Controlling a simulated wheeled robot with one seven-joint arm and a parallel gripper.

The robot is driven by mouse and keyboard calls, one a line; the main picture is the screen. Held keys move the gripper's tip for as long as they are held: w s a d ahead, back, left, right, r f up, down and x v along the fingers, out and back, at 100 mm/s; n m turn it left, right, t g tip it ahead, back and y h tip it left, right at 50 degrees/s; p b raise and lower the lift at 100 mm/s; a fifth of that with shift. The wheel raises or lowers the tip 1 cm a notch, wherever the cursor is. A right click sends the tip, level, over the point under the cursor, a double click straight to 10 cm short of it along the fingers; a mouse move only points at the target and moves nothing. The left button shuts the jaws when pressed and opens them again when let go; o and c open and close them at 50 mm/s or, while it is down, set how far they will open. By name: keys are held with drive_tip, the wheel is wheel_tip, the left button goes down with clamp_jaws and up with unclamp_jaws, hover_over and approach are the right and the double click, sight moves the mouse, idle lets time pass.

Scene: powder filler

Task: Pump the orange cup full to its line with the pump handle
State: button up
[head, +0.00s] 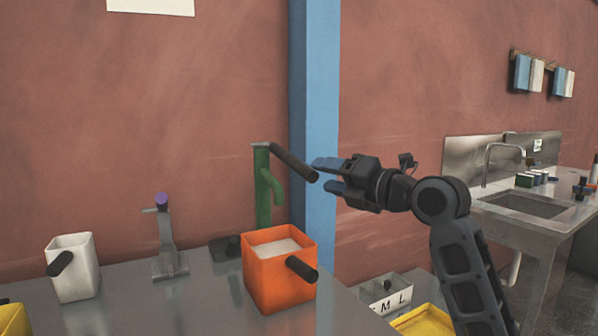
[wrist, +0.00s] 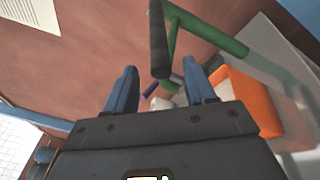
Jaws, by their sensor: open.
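The orange cup (head: 278,278) is a square container with a black side handle, upright on the metal table in front of the pump. Pale powder (head: 280,247) shows inside it; I cannot make out its line. The green pump (head: 262,195) stands behind it, its spout over the cup. The black pump handle (head: 294,162) slants down to the right from the pump's top. My gripper (head: 322,176) is open, its blue fingers at the handle's lower end. In the wrist view the handle (wrist: 158,38) lies beyond the fingertips (wrist: 172,75), and the orange cup (wrist: 250,100) is at right.
A white cup (head: 75,268), a grey stand with a purple top (head: 164,240) and a yellow container (head: 14,318) are on the left of the metal table (head: 200,305). A blue post (head: 316,120) stands behind the handle. A sink (head: 530,203) is far right.

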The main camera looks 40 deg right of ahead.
sight(304, 170)
drive_tip(key=w+p, duration=0.2)
drive_tip(key=w, duration=0.5)
drive_tip(key=shift+w+d, duration=0.1)
drive_tip(key=shift+w, duration=0.2)
drive_tip(key=shift+c, duration=0.2)
clamp_jaws()
